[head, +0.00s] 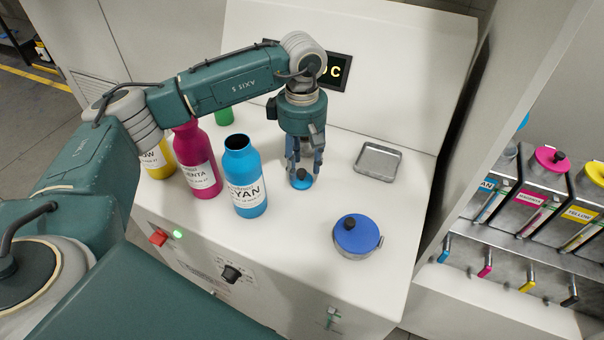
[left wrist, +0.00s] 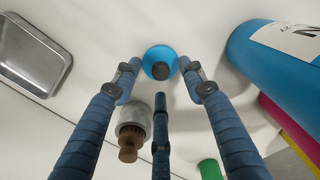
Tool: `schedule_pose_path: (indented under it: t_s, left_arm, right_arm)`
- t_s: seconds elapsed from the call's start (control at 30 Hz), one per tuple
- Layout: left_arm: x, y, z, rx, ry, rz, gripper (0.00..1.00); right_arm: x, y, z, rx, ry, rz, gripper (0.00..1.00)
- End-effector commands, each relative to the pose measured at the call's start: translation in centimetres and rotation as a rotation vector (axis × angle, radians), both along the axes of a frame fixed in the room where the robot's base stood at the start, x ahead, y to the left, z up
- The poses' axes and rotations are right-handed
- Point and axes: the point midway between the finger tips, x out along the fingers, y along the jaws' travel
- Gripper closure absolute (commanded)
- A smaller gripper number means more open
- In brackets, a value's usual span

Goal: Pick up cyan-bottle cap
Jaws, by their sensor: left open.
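The cyan-bottle cap (head: 301,183), a small cyan disc with a dark knob, lies on the white counter to the right of the cyan bottle. The open cyan bottle (head: 244,178) stands upright with no cap on its mouth. My left gripper (head: 303,165) points down right over the cap, its fingers open. In the left wrist view the cap (left wrist: 156,53) shows just beyond and between the spread fingertips (left wrist: 160,76). I cannot tell whether any finger touches it. My right gripper is not in view.
Magenta (head: 195,160), yellow (head: 157,160) and green (head: 223,115) bottles stand left of and behind the cyan bottle. A metal tray (head: 378,161) and a blue-lidded round container (head: 358,235) are to the right. A metal piece with a brown knob (left wrist: 131,135) shows in the wrist view.

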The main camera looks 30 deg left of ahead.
Motion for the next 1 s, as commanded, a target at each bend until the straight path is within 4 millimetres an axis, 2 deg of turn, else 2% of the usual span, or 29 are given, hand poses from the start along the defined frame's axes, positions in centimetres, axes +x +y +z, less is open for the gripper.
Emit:
schedule_pose_path:
  t_s: [0.03, 0.2, 0.43, 0.47, 0.6, 0.63, 1.0]
  left_arm:
    - [-0.1, 0.1, -0.4, 0.001, 0.004, 0.000, 0.58]
    - [0.0, 0.1, -2.3, 0.000, 0.001, 0.000, 0.58]
    - [0.0, 0.1, -2.6, 0.001, -0.001, 0.000, 0.58]
    - [0.0, 0.1, -2.6, 0.000, -0.001, 0.000, 0.62]
    - [0.0, 0.0, -2.6, 0.000, -0.001, 0.000, 0.90]
    - [0.0, 0.0, -2.6, 0.000, -0.001, 0.000, 0.93]
    - [0.0, 0.0, -2.5, 0.000, -0.001, 0.000, 0.93]
  right_arm:
    - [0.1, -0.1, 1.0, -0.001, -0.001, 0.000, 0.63]
    - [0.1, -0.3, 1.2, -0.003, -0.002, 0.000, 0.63]
    - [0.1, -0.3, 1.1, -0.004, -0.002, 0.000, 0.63]
    - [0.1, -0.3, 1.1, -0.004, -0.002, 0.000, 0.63]
    - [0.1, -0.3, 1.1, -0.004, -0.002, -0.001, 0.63]
    - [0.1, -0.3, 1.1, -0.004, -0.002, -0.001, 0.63]
    - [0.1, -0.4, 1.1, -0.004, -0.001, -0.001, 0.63]
